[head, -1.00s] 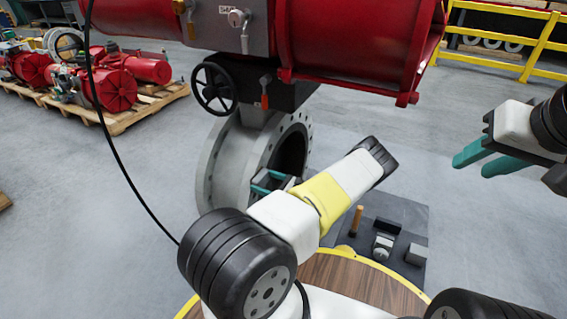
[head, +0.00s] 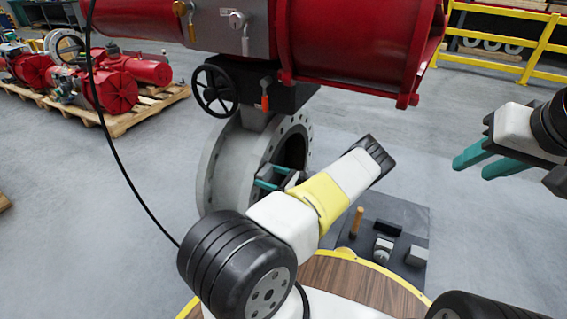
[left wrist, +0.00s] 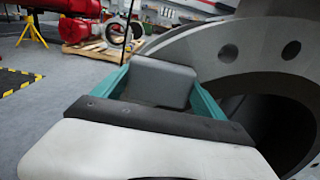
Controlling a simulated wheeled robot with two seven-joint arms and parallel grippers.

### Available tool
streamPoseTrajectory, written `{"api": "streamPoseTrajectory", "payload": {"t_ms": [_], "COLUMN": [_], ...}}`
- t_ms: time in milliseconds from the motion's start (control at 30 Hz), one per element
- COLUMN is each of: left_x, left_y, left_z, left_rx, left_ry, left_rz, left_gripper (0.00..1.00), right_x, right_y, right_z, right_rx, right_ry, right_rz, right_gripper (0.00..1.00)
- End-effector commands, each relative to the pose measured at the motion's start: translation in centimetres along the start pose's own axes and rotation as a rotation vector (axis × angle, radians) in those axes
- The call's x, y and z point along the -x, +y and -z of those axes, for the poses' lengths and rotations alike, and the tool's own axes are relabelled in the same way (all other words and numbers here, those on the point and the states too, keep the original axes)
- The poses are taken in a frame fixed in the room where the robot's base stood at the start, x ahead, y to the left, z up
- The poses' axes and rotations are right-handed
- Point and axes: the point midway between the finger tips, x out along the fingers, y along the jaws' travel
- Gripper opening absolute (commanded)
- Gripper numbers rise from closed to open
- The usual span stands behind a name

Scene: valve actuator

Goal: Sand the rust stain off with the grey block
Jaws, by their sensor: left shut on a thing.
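My left gripper (head: 266,177) has its teal fingers shut on a grey block, right beside the face of the big grey pipe flange (head: 210,172). In the left wrist view the grey block (left wrist: 163,84) sits between the teal fingers, close to the bolted flange ring (left wrist: 235,45). I cannot tell whether the block touches the metal. I cannot make out a rust stain; the gripper and block may cover it. My right gripper (head: 490,161) is open and empty at the right, its two teal fingers apart.
A dark mat (head: 408,212) on the right holds a wooden-handled tool (head: 357,220), a black piece (head: 388,227) and grey blocks (head: 416,255). The red actuator (head: 350,40) and black handwheel (head: 214,90) hang above the flange. A black cable (head: 112,150) hangs at the left.

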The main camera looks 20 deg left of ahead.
Motion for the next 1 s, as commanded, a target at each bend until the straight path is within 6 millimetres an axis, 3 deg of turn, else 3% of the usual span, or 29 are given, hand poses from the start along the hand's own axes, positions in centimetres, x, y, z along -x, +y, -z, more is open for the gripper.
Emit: {"api": "streamPoseTrajectory", "payload": {"t_ms": [800,1000], "left_x": [-0.1,0.0], "left_y": [-5.4,-5.6], "left_z": [-0.1,-0.1], "left_rx": [0.001,0.001], "left_ry": [-0.001,-0.002], "left_rz": [0.001,0.001], "left_gripper": [0.49,0.49], "right_x": [0.0,0.0], "right_y": [0.0,0.0], "right_z": [0.0,0.0], "right_rx": [0.000,0.000], "right_ry": [0.000,0.000], "right_rz": [0.000,0.000], "right_gripper": [0.36,0.36]}}
